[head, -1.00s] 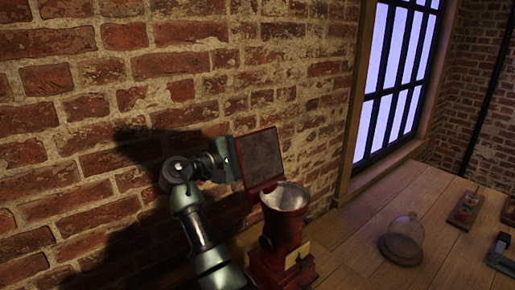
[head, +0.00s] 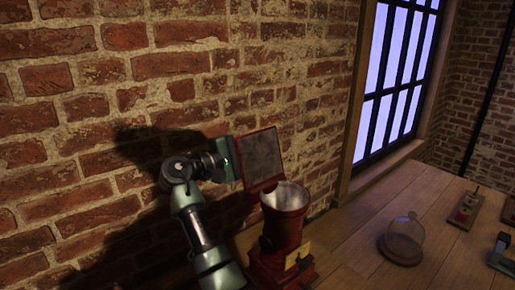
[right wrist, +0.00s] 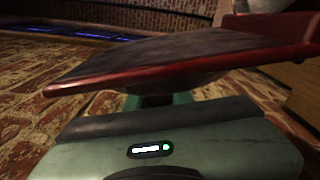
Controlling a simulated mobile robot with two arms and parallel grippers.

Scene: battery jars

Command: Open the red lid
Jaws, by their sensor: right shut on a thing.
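The red lid (head: 260,157) has a red rim and a dark grey face. It stands tilted up, nearly upright, behind the mouth of a red container (head: 284,218), whose pale metallic inside shows. My right gripper (head: 237,163) is at the lid's left edge, shut on it. In the right wrist view the red lid (right wrist: 185,57) reaches across the picture just beyond the gripper (right wrist: 158,99). The fingertips are mostly hidden under the lid. My left gripper is in neither view.
A brick wall (head: 150,90) stands close behind the arm and lid. The wooden table (head: 350,230) is clear just right of the container. Farther right are a glass dome (head: 402,240) on a dark base and a small tray (head: 467,208) with little items.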

